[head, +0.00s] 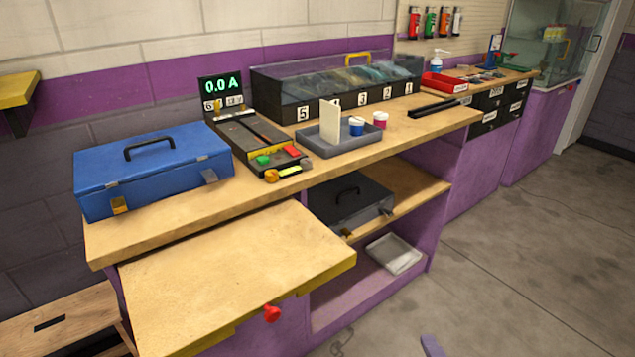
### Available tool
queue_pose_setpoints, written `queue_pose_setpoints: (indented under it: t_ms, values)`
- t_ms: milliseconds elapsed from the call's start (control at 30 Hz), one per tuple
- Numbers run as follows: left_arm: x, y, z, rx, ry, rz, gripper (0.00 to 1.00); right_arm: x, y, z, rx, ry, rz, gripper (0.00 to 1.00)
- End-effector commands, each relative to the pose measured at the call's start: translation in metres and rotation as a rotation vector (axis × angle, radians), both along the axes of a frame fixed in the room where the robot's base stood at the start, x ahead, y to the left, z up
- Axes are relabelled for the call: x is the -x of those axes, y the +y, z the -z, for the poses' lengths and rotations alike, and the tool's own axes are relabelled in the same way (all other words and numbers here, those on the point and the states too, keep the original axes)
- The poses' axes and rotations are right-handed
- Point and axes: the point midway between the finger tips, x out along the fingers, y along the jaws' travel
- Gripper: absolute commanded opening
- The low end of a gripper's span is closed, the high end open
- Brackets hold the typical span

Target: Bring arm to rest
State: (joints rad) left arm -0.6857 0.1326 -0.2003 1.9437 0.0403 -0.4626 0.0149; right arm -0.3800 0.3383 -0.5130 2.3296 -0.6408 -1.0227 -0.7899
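Neither of my grippers shows in the head view, and no arm can be made out for sure. A small lavender piece (432,346) shows at the bottom edge; I cannot tell what it is. The wooden workbench (240,205) bears a blue toolbox (150,168) with its lid shut, and a track tester (245,138) whose display (220,87) reads 0.0 A.
A pull-out board (235,275) with a red knob (272,314) juts out at the front left. A long clear-lidded case (335,85) with numbered bays stands at the back. A dark toolbox (350,204) and a pale tray (394,254) sit on lower shelves. The floor at right is clear.

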Motion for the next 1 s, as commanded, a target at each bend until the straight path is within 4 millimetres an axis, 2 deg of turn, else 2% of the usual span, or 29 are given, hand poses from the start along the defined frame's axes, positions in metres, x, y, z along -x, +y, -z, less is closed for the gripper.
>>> queue_pose_setpoints:
  t_ms: [33, 100, 200, 400, 567, 1000]
  values:
    - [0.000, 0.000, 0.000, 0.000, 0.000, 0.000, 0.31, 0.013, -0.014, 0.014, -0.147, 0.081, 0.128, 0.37]
    - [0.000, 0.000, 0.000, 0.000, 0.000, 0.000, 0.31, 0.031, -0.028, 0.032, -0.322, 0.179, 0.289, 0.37]
    - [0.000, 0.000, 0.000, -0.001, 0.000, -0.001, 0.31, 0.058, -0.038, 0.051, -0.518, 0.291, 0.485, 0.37]
    - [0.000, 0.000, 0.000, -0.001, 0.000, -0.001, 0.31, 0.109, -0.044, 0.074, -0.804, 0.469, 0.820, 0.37]
    - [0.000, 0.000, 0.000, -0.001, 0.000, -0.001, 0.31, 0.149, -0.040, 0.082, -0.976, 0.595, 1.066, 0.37]
    - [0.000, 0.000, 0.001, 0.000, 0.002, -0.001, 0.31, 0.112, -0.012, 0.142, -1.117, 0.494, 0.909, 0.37]
